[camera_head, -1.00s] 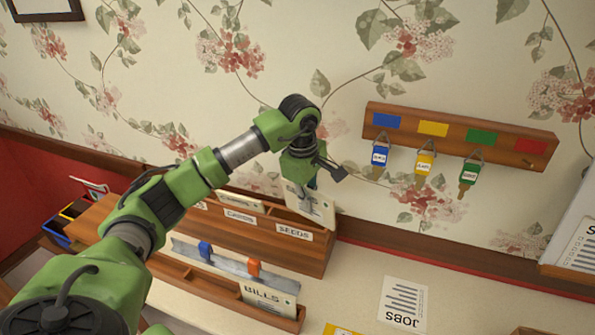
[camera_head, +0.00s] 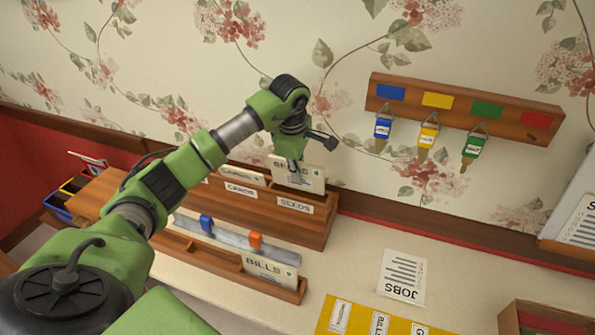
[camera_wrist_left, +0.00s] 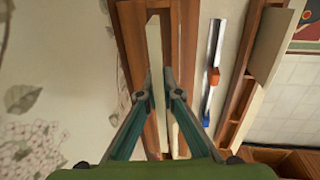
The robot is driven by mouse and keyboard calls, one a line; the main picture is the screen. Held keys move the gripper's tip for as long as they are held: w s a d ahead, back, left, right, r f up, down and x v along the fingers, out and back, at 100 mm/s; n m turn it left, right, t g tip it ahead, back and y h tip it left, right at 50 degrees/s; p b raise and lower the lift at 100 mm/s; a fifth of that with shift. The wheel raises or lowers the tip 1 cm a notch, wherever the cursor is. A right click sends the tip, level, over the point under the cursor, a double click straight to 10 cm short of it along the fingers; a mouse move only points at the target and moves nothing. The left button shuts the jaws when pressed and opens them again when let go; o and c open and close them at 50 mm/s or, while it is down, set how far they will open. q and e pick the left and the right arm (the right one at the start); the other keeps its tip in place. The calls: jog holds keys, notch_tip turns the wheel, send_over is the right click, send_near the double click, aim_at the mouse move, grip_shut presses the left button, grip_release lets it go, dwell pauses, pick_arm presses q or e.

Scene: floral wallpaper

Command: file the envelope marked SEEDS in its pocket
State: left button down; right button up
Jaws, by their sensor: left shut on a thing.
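My left gripper (camera_head: 294,166) is shut on the top of a cream envelope (camera_head: 312,181) at the back of the desk. The envelope stands roughly upright at the right-end pocket of the wooden rack (camera_head: 318,230), whose front label reads SEEDS (camera_head: 295,205). Its lower edge is hidden behind the rack's front wall. The fingers cover part of its lettering, so I cannot read the word. In the left wrist view the envelope (camera_wrist_left: 153,42) is a thin pale strip between the fingertips (camera_wrist_left: 158,80). My right gripper is not in view.
A CARDS label (camera_head: 240,189) sits left of SEEDS. A key rack (camera_head: 465,112) hangs at right. A JOBS sheet (camera_head: 403,277) lies on the desk.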

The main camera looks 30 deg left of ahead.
aim_at(297, 186)
pick_arm(q)
jog(key=shift+f, duration=0.15)
jog(key=shift+f+b, duration=1.85)
jog(key=shift+f, duration=0.65)
jog(key=c, duration=2.2)
grip_release()
jog(key=shift+o, duration=0.2)
jog(key=shift+s+r, duration=0.1)
jog(key=shift+r, duration=0.15)
notch_tip(297, 186, up, 11)
jog(key=s, duration=0.2)
jog(key=shift+d+r, duration=0.2)
jog(key=shift+d, duration=0.1)
